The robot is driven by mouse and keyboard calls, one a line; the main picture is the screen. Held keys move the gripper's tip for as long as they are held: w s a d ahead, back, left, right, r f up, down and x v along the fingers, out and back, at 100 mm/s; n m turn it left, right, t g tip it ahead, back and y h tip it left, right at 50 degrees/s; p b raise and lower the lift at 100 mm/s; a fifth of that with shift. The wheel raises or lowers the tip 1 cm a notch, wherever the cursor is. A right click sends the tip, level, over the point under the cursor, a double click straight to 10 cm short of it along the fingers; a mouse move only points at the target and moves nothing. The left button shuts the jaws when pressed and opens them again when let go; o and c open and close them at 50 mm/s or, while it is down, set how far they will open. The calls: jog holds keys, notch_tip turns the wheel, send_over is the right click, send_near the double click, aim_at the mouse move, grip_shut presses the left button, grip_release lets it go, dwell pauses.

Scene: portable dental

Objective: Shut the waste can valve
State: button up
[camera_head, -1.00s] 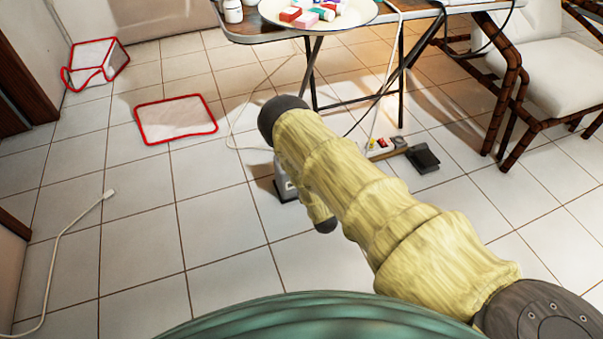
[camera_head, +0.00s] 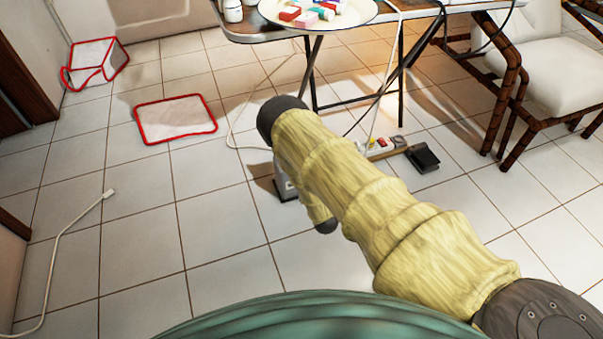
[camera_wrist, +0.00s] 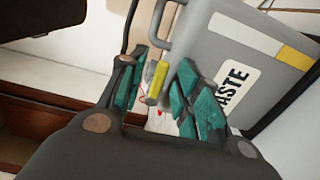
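In the head view my arm hides the gripper and most of the can; a grey part (camera_head: 286,187) shows beside the arm.
A folding table (camera_head: 270,30) with a tray stands at the back. A power strip (camera_head: 385,147) and a black pedal (camera_head: 423,158) lie on the floor right of my arm. A white chair (camera_head: 545,60) is at right. Red-edged items lie at left; the left floor is mostly clear.

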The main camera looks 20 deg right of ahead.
jog(key=s, duration=1.1)
jog(key=shift+s+d, duration=0.15)
jog(key=shift+s, duration=0.15)
jog(key=s+d+f+m+g+h, duration=0.1)
jog(key=s+d+f+m+g, duration=0.1)
jog(key=s+m+g, duration=0.5)
jog(key=s+d+f+m+g+h, duration=0.2)
jog(key=s+m+g, duration=0.15)
jog(key=s, duration=0.45)
jog(key=s+a+r+m+g+y, duration=0.1)
jog(key=s+a+r+m+g, duration=0.15)
jog(key=s, duration=0.45)
jog(key=s+a+r+m+g+y, duration=0.1)
jog(key=s+a+m+g, duration=0.15)
jog(key=s, duration=0.45)
jog(key=s+a+r+m+g, duration=0.2)
jog(key=s+m, duration=0.1)
jog(key=s, duration=0.4)
notch_tip(320, 180, up, 35)
jog(key=p, duration=3.4)
jog(key=shift+s, duration=0.4)
